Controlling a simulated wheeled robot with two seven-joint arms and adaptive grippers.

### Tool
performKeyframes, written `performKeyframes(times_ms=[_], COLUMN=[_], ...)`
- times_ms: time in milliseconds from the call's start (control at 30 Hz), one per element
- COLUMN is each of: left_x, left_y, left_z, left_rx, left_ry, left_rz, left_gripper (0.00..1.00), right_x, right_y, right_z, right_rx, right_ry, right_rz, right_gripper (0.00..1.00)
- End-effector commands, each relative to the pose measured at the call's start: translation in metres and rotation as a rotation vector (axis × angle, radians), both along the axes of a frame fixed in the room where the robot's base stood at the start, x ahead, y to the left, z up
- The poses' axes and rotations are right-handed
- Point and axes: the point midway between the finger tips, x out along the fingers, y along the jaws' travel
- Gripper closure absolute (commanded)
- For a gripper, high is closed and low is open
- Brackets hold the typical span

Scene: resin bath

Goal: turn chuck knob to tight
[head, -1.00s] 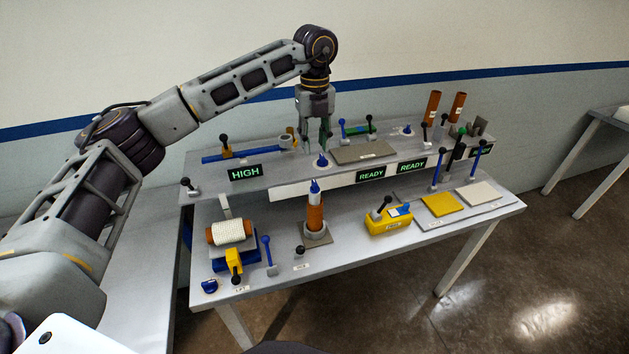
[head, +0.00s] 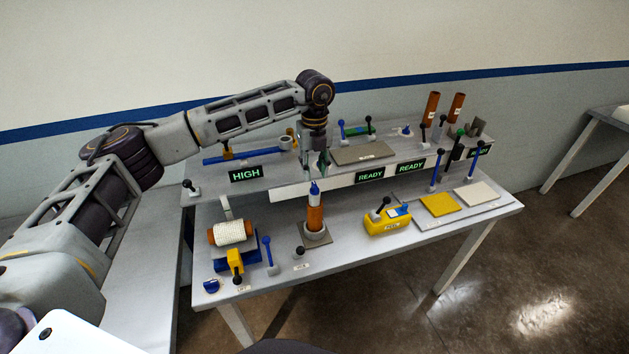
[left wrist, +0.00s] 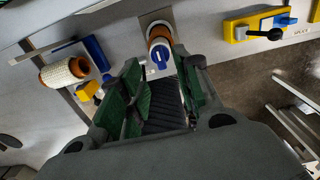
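An upright orange cylinder (head: 315,217) stands in a grey collar at the front middle of the bench, topped by a blue piece (head: 314,188). My left gripper (head: 317,168) is open and empty, pointing down just above and behind that blue piece, apart from it. In the left wrist view the blue top (left wrist: 158,57) shows beyond the spread green-padded fingers (left wrist: 160,100). Other small blue knobs sit at the front left corner (head: 211,286) and back shelf (head: 407,131). I cannot read which knob is labelled chuck. My right gripper is not in view.
A raised shelf carries a HIGH sign (head: 246,174), READY signs (head: 370,174), a grey plate (head: 363,153) and several upright levers.

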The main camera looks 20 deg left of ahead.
Motion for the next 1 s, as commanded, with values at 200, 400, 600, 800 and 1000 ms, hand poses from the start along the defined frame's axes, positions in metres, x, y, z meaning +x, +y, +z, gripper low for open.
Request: performKeyframes(times_ms=[200,400,600,800,1000], left_x=[-0.001,0.000,0.000,0.000,0.000], left_y=[0.000,0.000,0.000,0.000,0.000], left_z=[-0.028,-0.048,-0.057,-0.058,-0.058], left_rx=[0.000,-0.001,-0.001,-0.001,-0.001], left_ry=[0.001,0.001,0.001,-0.001,-0.001], left_rz=[-0.001,-0.001,-0.001,-0.001,-0.001], left_gripper=[0.67,0.67,0.67,0.67,0.81], right_x=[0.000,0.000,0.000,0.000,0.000], right_y=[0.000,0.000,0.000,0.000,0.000], right_z=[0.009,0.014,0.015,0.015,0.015], right_rx=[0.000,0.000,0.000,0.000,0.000], right_ry=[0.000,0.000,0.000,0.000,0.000], right_rz=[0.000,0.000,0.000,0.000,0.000], right_gripper=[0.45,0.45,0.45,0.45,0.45])
